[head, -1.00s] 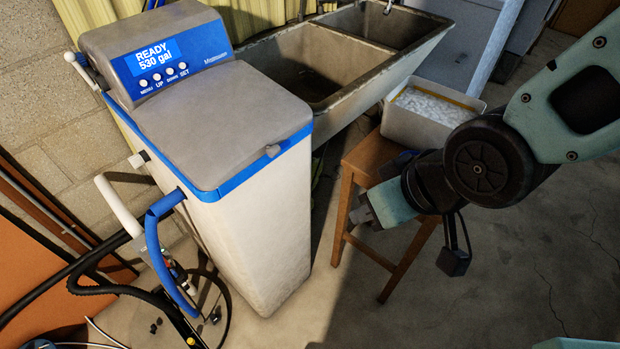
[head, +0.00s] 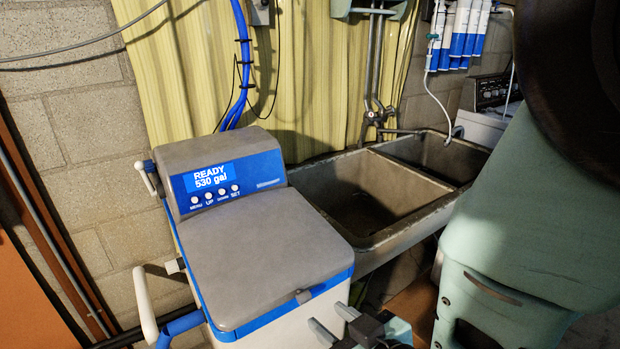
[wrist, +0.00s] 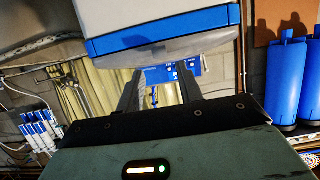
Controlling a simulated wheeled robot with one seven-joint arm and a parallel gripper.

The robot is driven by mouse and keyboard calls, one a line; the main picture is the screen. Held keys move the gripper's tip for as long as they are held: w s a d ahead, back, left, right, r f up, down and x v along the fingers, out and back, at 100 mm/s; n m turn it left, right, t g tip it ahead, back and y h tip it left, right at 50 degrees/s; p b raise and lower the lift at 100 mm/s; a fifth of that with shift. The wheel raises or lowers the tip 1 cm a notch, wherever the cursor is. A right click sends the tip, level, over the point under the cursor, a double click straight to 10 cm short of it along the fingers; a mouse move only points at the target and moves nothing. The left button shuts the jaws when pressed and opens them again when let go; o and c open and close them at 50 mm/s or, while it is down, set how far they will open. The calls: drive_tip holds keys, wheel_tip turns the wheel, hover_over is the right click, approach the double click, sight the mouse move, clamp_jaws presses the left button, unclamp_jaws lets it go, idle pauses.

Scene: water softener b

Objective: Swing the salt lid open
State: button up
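The water softener's grey salt lid (head: 265,255) lies shut on the cabinet in the head view, with a small grey tab (head: 303,296) at its front edge. A blue rim (head: 285,308) runs beneath it. My gripper (head: 334,322) is low in front of the lid, just below and right of the tab, apart from it as far as I can tell. Its two fingers are spread and nothing shows between them. In the wrist view my gripper (wrist: 159,88) also has its fingers apart, near a blue-edged pale body that looks like the softener.
The control head (head: 215,175) with its "READY 530 gal" display stands behind the lid. A double stone sink (head: 350,240) is close on the right. My arm covers the right side.

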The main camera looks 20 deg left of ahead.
sight(307, 299)
drive_tip(key=shift+w+a+f+b, duration=0.3)
drive_tip(key=shift+f+b, duration=0.15)
drive_tip(key=shift+b, duration=0.15)
drive_tip(key=x, duration=0.6)
drive_tip(key=shift+w+a+r+b, duration=0.15)
drive_tip(key=shift+r+b, duration=0.05)
drive_tip(key=shift+b, duration=0.15)
drive_tip(key=shift+c, duration=0.3)
drive_tip(key=c, duration=0.6)
drive_tip(key=shift+r, duration=0.1)
drive_tip(key=shift+r+p, duration=2.9)
drive_tip(key=shift+r, duration=1.45)
